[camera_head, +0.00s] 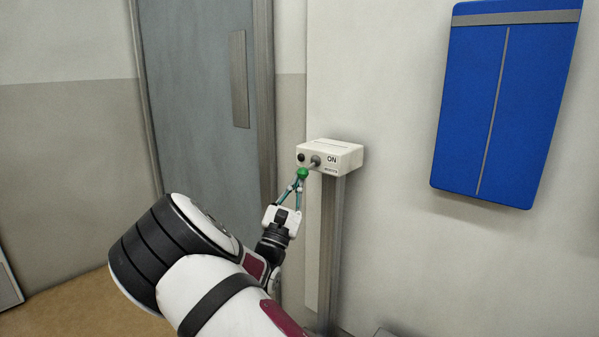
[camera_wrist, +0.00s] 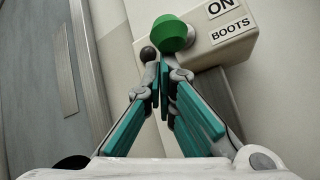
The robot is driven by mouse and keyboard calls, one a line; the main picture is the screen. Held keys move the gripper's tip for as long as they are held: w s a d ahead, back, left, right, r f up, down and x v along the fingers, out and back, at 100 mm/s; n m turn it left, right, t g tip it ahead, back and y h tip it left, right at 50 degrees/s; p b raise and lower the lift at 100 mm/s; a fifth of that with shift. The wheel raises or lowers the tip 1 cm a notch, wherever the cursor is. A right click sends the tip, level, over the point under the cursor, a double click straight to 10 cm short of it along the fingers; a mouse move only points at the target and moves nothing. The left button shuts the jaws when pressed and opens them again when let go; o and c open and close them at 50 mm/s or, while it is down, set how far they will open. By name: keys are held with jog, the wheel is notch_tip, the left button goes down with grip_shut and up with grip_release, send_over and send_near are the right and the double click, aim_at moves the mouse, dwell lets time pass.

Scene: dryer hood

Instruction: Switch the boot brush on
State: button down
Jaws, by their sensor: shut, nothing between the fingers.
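A cream control box (camera_head: 345,159) stands on a grey post. It is labelled "ON", and "BOOTS" also reads in the wrist view (camera_wrist: 237,40). A green knob (camera_head: 302,173) sticks out from a grey collar (camera_head: 316,161) on its front; the knob shows large in the wrist view (camera_wrist: 171,32). A small black knob (camera_head: 301,157) sits left of the collar. My gripper (camera_head: 300,182) is shut and empty, its fingertips just below the green knob. In the wrist view the fingertips (camera_wrist: 163,63) overlap its lower edge; I cannot tell whether they touch.
A grey door (camera_head: 195,80) with a long plate is left of the post (camera_head: 331,240). A blue wall panel (camera_head: 505,105) hangs at the right. The pale wall between post and panel is clear. Brown floor (camera_head: 75,290) shows at lower left.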

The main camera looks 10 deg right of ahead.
jog(key=s+a+f+m+g+y+p, duration=0.2)
jog(key=s+a+g+p, duration=0.2)
jog(key=a+p, duration=0.4)
jog(key=shift+s+f+g+y+p, duration=0.2)
jog(key=shift+s+g+y+p, duration=0.1)
jog(key=shift+s+g+p, duration=0.25)
dwell(0.8)
jog(key=shift+s, duration=0.1)
